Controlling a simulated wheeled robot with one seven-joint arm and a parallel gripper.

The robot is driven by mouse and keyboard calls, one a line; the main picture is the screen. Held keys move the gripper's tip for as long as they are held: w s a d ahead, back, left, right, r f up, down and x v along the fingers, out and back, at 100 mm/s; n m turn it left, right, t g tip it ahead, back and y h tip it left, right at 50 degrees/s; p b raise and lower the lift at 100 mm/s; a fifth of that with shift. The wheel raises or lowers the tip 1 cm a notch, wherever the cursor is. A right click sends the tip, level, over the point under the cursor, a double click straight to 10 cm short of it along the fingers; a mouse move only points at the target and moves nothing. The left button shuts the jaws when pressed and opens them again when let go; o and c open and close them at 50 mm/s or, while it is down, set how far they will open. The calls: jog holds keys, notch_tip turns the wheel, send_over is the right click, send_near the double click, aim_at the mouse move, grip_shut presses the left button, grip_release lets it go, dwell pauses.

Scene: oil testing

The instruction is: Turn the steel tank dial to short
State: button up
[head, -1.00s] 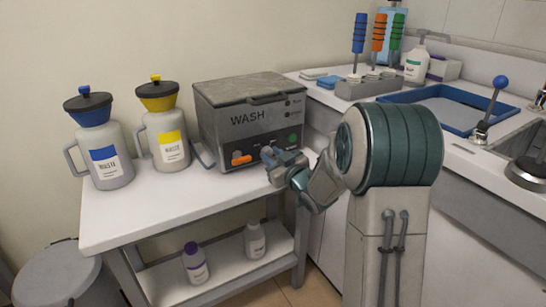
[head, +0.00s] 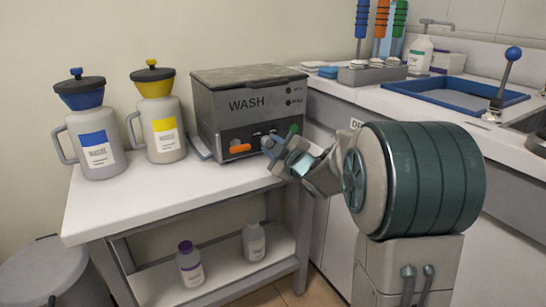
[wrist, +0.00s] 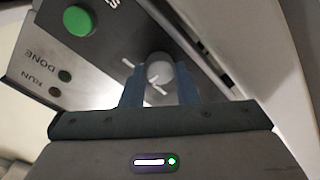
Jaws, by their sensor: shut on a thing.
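The steel tank (head: 222,104) is a dark grey box lettered WASH, standing on the white bench. Its dial (wrist: 158,70) is a round pale grey knob on the front panel, with a white line near its lower edge in the wrist view. White marks lie on the panel around it; one label beside it is cut off and I cannot read the setting. My gripper (wrist: 159,88) is shut on the dial, one blue finger on each side. In the head view my gripper (head: 270,146) is at the tank's front and hides most of the dial.
A green button (wrist: 80,20) and DONE and RUN lamps are near the dial. An orange switch (head: 240,148) is on the tank's lower front. Blue-topped (head: 93,135) and yellow-topped (head: 160,125) jugs stand left. A counter with a blue tray (head: 455,93) is right.

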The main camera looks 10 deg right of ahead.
jog(key=n+b, duration=0.2)
jog(key=n, duration=0.2)
jog(key=shift+f+n+b, duration=0.15)
jog(key=shift+n+b, duration=0.15)
jog(key=n, duration=0.5)
jog(key=shift+h, duration=0.3)
jog(key=o, duration=1)
jog(key=shift+c, duration=0.2)
jog(key=p+v, duration=0.3)
jog(key=v, duration=1.1)
jog(key=shift+r+p, duration=0.3)
jog(key=shift+p, duration=0.05)
